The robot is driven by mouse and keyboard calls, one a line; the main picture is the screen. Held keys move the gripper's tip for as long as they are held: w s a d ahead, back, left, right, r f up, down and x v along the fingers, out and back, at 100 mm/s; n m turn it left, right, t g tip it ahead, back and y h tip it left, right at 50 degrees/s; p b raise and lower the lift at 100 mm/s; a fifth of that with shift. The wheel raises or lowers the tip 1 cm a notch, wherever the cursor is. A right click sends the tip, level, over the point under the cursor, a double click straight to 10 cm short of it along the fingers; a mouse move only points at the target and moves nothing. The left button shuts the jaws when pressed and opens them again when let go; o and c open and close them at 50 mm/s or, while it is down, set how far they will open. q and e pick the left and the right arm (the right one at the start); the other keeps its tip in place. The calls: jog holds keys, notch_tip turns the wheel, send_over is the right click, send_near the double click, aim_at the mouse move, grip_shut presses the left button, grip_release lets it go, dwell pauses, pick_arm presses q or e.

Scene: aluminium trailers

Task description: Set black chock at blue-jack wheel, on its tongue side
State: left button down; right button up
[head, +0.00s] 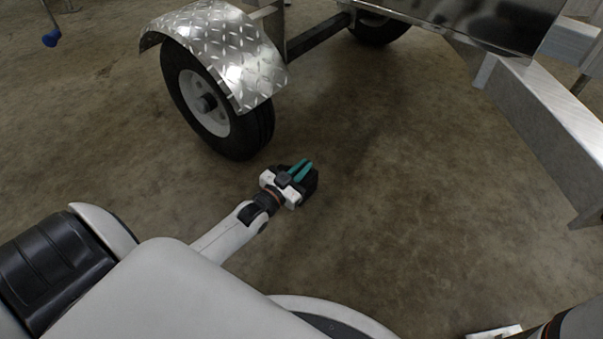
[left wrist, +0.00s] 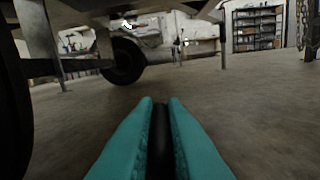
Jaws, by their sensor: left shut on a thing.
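My left gripper (head: 301,170) is low over the floor, beside the near trailer wheel (head: 205,98) and to its right in the head view. Its teal fingers are shut on the black chock (head: 311,182), which shows as a dark shape between the fingers in the left wrist view (left wrist: 161,145). The wheel has a black tyre and white rim under a diamond-plate fender. A gap of floor shows between tyre and chock. Whether the chock touches the floor is unclear. Of my right gripper, only a white part shows at the bottom edge; its fingers are hidden.
A blue piece (head: 50,38) on a thin rod shows at the far left. The axle (head: 318,37) runs to the far wheel (left wrist: 122,62). An aluminium beam (head: 550,125) stands at the right. Open concrete floor (head: 420,180) lies between wheel and beam.

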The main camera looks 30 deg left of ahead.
pick_arm(q)
jog(key=shift+r, duration=0.15)
jog(key=c, duration=1.8)
grip_release()
jog(key=shift+f, duration=0.25)
jog(key=o, duration=0.3)
jog(key=shift+r, duration=0.2)
jog(key=s+p, duration=0.7)
jog(key=s, duration=0.5)
jog(key=shift+a, duration=0.45)
